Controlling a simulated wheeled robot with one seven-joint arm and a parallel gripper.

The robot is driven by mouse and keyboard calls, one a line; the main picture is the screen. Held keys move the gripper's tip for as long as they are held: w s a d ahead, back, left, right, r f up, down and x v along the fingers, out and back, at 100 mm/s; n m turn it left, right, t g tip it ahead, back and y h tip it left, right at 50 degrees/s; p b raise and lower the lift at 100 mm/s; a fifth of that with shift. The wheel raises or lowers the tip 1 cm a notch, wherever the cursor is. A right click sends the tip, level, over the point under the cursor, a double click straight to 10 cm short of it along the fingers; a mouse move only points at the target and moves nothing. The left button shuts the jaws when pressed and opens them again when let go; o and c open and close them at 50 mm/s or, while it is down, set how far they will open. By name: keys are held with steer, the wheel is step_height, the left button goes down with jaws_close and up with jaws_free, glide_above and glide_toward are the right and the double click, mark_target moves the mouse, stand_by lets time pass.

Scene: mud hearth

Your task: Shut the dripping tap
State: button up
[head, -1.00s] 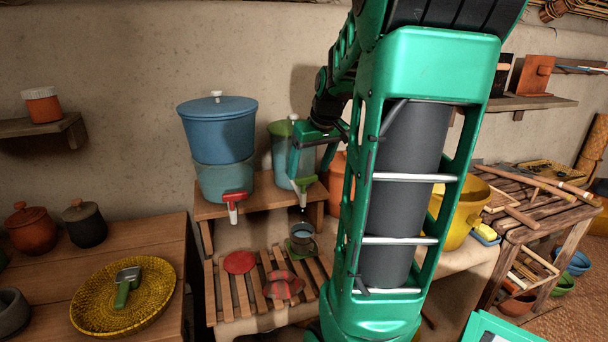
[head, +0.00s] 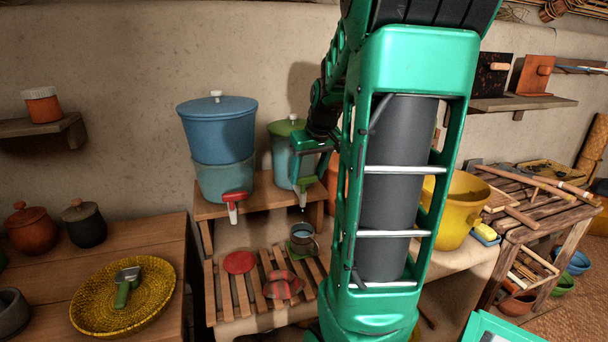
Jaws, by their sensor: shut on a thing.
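The tap with the green handle (head: 304,184) is on the front of the blue-green container with a green lid (head: 286,148). A small dark drop shows under its spout. A small cup (head: 303,239) stands below it on the slatted rack. My gripper (head: 316,171) is at the green handle and shut on it; the fingers and arm hide part of the handle and the container's right side. A second tap, with a red handle (head: 234,197), is on the blue two-part container (head: 218,150) to the left.
The slatted rack (head: 228,300) also holds a red disc (head: 239,262) and a red patterned cloth (head: 283,285). A yellow pot (head: 457,212) stands right of my arm. A woven tray (head: 88,312) lies on the left table. The wall is close behind the containers.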

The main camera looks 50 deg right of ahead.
steer(key=shift+a+m+h, duration=0.15)
steer(key=shift+m+h, duration=0.15)
steer(key=shift+m, duration=0.4)
steer(key=o, duration=1)
steer(key=shift+o, duration=0.2)
steer(key=shift+r, duration=0.1)
steer(key=v, duration=1)
steer(key=shift+r, duration=0.25)
steer(key=shift+a, duration=0.1)
